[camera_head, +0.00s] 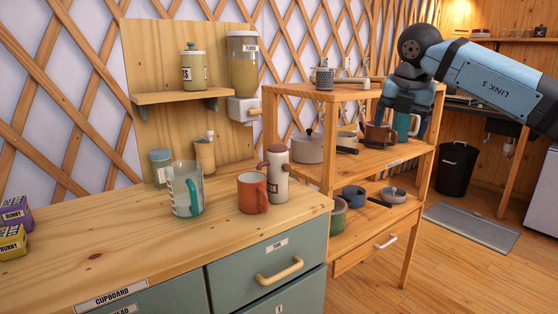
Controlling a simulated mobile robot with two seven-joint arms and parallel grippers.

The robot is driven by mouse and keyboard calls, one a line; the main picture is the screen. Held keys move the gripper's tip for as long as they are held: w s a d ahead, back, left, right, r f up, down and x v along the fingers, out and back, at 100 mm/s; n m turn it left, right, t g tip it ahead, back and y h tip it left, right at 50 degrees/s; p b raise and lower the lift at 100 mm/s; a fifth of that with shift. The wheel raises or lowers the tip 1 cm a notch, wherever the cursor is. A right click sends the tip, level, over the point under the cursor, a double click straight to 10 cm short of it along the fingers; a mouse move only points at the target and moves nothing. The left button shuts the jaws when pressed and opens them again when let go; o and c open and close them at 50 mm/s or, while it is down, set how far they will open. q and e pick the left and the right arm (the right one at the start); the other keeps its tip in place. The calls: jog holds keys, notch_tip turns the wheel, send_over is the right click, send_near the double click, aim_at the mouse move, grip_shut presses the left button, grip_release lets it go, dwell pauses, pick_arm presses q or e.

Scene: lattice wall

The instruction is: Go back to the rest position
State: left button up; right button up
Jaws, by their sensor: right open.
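My right arm comes in from the right, and its gripper (405,118) points down at the right end of the rack's middle shelf. It is open. A teal mug (403,127) shows between or just behind its fingers; I cannot tell whether they touch it. A brown mug (376,135) stands just left of the gripper. My left gripper is not in view.
The wooden rack (385,157) also holds pots, pans and bowls. The counter (110,245) bears a glass measuring jug (183,190), an orange mug (252,195) and a white-brown bottle (278,172). A black bin (457,170) and mat (472,228) lie right; floor is clear in front.

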jog(key=s+a+f+n+g+y, duration=0.2)
jog(key=a+f+n+y, duration=0.15)
jog(key=a+f, duration=0.55)
jog(key=s+a+f+g+y, duration=0.4)
jog(key=s+a+f+y, duration=0.85)
jog(key=s+f, duration=0.35)
jog(key=s+d+f+m+t+h, duration=0.3)
jog(key=s+d+f+m+t, duration=0.45)
jog(key=s+m, duration=0.4)
jog(key=s+d+f+m+t+h, duration=0.4)
jog(key=s+d+f+m+t, duration=0.35)
jog(key=m, duration=0.65)
jog(key=w+a+r+m+t+h+p, duration=0.2)
jog(key=a+r+m+t+p, duration=0.1)
jog(key=a+r+m, duration=0.25)
pick_arm(q)
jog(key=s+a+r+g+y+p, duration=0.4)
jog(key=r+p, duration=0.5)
jog(key=p, duration=2.2)
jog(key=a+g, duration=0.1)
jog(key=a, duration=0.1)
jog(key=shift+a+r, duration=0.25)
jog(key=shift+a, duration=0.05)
pick_arm(e)
jog(key=s+d+r+g+h, duration=0.3)
jog(key=s+d+r+g, duration=0.1)
jog(key=r, duration=0.3)
jog(key=shift+d+r+n+g, duration=0.2)
jog(key=shift+d+n+g, duration=0.2)
jog(key=shift+d, duration=0.4)
